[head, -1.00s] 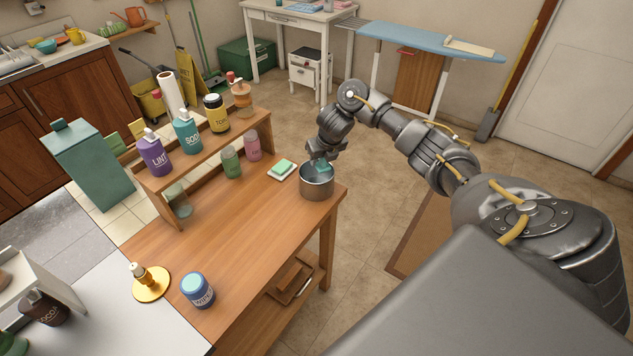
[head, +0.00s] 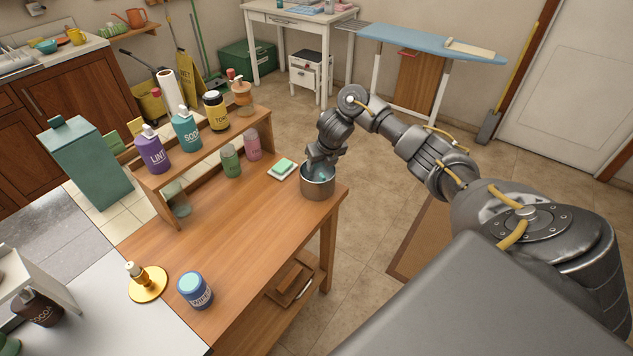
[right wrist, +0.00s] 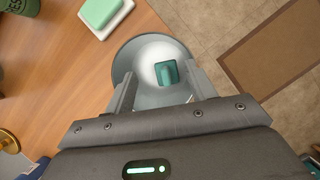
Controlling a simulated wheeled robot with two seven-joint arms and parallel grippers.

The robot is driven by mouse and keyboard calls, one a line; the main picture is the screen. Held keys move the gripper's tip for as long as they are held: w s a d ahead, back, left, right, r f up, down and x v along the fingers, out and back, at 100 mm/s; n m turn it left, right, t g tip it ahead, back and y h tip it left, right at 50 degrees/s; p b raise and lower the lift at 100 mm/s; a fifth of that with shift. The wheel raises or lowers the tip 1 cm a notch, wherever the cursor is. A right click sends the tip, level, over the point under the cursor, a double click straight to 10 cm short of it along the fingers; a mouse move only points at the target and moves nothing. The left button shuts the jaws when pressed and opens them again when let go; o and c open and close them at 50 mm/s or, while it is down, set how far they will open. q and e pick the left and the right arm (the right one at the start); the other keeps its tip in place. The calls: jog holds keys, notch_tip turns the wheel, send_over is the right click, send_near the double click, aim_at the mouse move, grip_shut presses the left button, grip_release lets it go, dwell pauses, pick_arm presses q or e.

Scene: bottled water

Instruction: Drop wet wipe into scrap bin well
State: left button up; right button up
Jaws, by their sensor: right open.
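The scrap bin is a round metal pot (head: 318,187) at the right end of the wooden bench. It also shows in the right wrist view (right wrist: 123,66). The wet wipe is a small teal piece (right wrist: 167,73) inside the bin's opening, between and beyond my fingers. In the head view it is a teal patch (head: 320,174) mostly hidden by the bin wall and gripper. I cannot tell whether it rests on the bottom. My right gripper (right wrist: 161,75) is open above the bin, its fingers apart and clear of the wipe. My left gripper is out of view.
A green sponge on a white dish (head: 283,168) lies just left of the bin. A wooden rack (head: 205,150) with several bottles stands behind. A blue wipes tub (head: 195,292) and a brass pump dispenser (head: 147,283) are at the front. The bench middle (head: 225,235) is clear.

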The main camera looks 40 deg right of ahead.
jog(key=shift+d, duration=0.25)
jog(key=shift+r+p, duration=0.4)
jog(key=shift+r, duration=0.15)
jog(key=p+v, duration=0.4)
jog(key=v, duration=0.6)
jog(key=shift+s+a+f+p, duration=0.15)
jog(key=shift+s+a+p, duration=0.05)
jog(key=shift+p, duration=0.2)
